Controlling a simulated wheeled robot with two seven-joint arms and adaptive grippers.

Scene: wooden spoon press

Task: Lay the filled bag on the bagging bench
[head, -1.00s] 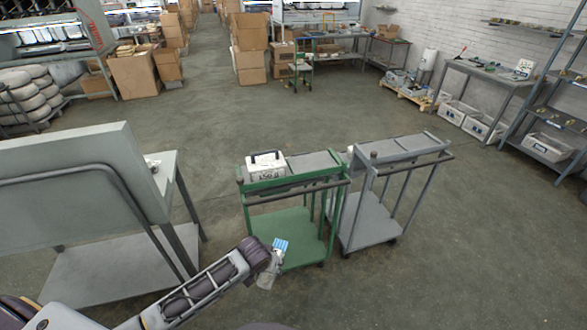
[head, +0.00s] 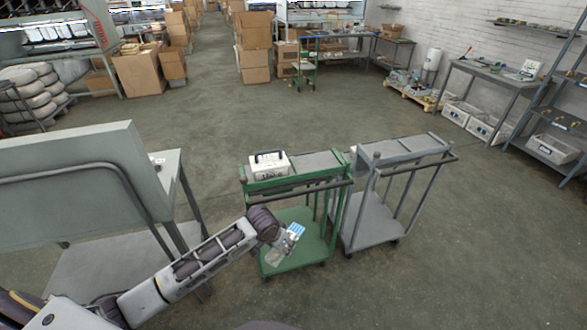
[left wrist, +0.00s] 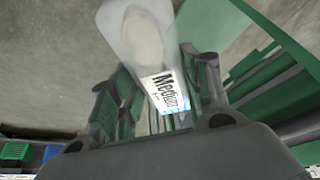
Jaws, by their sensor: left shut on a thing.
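The filled bag (head: 276,256) is a clear pouch with a blue and white label. My left gripper (head: 277,233) is shut on it and holds it in the air, in front of the green cart in the head view. In the left wrist view, the bag (left wrist: 142,40) sticks out from between the two fingers of the gripper (left wrist: 160,98). A pale rounded thing shows inside it, and its label reads "Medium". A grey bench (head: 172,176) with a tall back panel stands at the left; I cannot tell if it is the bagging bench. My right gripper is out of view.
A green cart (head: 300,238) carries a white box (head: 268,166) on its top. A grey cart (head: 372,220) stands close on its right. The panel (head: 75,180) hides most of the bench top. Open floor lies behind and to the right.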

